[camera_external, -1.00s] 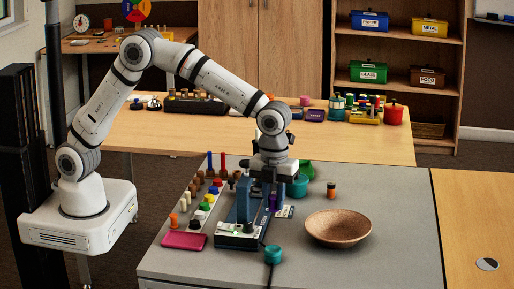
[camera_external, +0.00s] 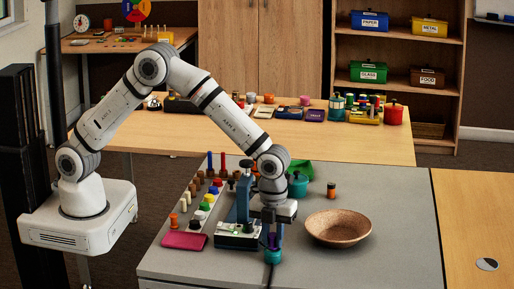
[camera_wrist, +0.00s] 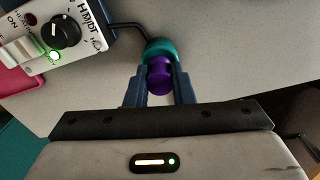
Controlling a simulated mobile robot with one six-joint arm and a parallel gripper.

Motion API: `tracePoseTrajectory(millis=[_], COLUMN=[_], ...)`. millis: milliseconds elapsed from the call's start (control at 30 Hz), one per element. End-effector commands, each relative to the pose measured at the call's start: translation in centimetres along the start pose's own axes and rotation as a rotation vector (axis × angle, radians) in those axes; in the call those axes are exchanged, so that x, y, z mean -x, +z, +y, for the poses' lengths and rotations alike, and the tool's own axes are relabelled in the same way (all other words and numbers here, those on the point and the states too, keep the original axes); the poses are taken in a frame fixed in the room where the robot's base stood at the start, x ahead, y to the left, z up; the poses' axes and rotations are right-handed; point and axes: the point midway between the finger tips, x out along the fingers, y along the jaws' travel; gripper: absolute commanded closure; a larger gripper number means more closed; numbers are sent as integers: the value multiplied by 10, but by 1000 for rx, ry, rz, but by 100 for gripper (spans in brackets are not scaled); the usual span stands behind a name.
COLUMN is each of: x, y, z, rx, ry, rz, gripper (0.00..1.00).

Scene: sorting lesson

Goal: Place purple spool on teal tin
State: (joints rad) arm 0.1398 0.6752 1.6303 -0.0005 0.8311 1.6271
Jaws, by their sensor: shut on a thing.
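The purple spool (camera_external: 271,241) is between the fingers of my gripper (camera_external: 272,238), which is shut on it. It also shows in the wrist view (camera_wrist: 160,77) between the two blue fingertips. The teal tin (camera_external: 272,257) stands near the front edge of the grey table, directly below the spool. In the wrist view the tin (camera_wrist: 158,47) shows just beyond the spool and is partly hidden by it. I cannot tell whether the spool touches the tin. A thin black rod or cable runs by the tin.
A blue-and-white device with a knob (camera_external: 237,235) stands close left of my gripper. A brown bowl (camera_external: 338,228) is to the right. Another teal pot (camera_external: 298,187) stands behind. A pink tray (camera_external: 184,240) and several small pieces lie left. The right front of the table is clear.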

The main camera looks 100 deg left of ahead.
Motion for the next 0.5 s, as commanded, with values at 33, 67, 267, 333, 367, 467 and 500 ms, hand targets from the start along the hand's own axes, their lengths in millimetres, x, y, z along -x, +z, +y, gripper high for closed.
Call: tracePoseTrajectory(millis=[33,67,267,333,367,467,500], x=[0,0,-3,-3,-3,-3,-3], y=[0,0,0,0,0,0,0], z=[0,0,0,0,0,0,0], rx=[0,0,0,0,0,0,0], ry=[0,0,1,1,1,1,1], rz=[0,0,0,0,0,0,0], gripper=[99,99,71,65,63,57,57])
